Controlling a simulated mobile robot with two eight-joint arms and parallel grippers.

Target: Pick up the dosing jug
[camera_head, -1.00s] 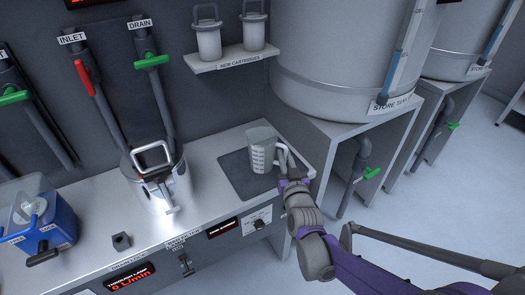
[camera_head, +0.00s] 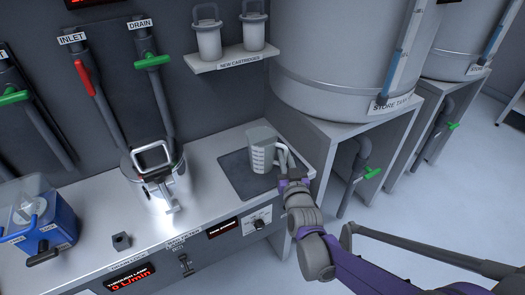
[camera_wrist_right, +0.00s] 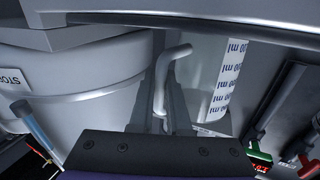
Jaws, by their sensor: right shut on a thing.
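My right gripper (camera_head: 285,170) comes in from the right and is shut on the jug's handle. In the right wrist view the handle (camera_wrist_right: 178,62) stands between the two fingers (camera_wrist_right: 161,100), with the jug's marked wall (camera_wrist_right: 225,75) beside it. My left gripper is not in view.
A lidded metal housing (camera_head: 158,180) stands left on the counter (camera_head: 210,205). A blue device (camera_head: 45,225) is at far left. A shelf (camera_head: 235,59) with two cartridges hangs above. A large store tank (camera_head: 345,60) stands close behind the right arm.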

